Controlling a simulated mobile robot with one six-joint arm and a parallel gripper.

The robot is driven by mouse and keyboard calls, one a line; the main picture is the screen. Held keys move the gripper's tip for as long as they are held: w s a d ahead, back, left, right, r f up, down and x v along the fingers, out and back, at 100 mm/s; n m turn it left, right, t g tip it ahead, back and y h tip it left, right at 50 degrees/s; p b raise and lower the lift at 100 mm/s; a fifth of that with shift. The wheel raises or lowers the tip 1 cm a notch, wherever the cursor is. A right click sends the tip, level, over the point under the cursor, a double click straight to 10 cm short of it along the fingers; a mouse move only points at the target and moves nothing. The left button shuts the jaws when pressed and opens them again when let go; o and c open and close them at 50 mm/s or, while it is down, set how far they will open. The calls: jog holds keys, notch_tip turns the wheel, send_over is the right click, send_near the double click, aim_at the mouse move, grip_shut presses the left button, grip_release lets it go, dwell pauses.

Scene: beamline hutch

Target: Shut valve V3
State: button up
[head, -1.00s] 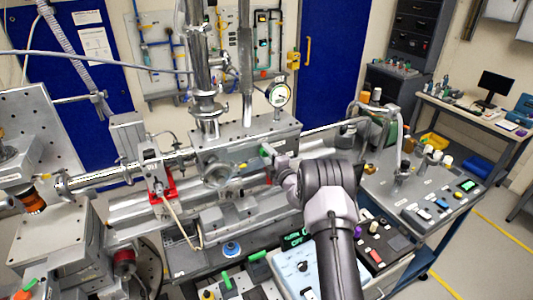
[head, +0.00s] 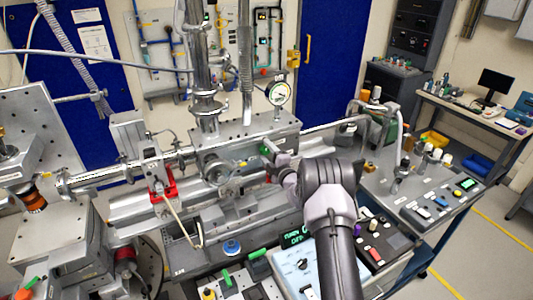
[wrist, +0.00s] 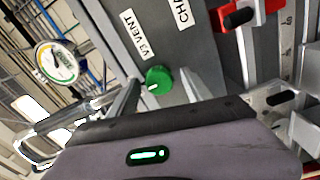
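The V3 knob is a round green knob (wrist: 159,80) with a white mark, beside a "V3 VENT" label (wrist: 133,35) on a grey panel in the wrist view. In the head view the green knob (head: 266,149) shows at the front right of the grey chamber (head: 245,135), partly hidden by my gripper (head: 274,157). In the wrist view my gripper (wrist: 160,92) has a grey finger on each side of the knob, with gaps. It looks open, with its tips close to the knob. Contact cannot be made out.
A dial gauge (head: 278,94) stands above the chamber; it also shows in the wrist view (wrist: 57,62). A red clamp (head: 163,190) holds the beam pipe to the left. A control cart (head: 425,205) with buttons stands to the right. Yellow-lined floor (head: 475,255) is free at far right.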

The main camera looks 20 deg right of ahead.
jog(key=s, duration=1.7)
jog(key=shift+s+d, duration=0.2)
jog(key=shift+d, duration=0.1)
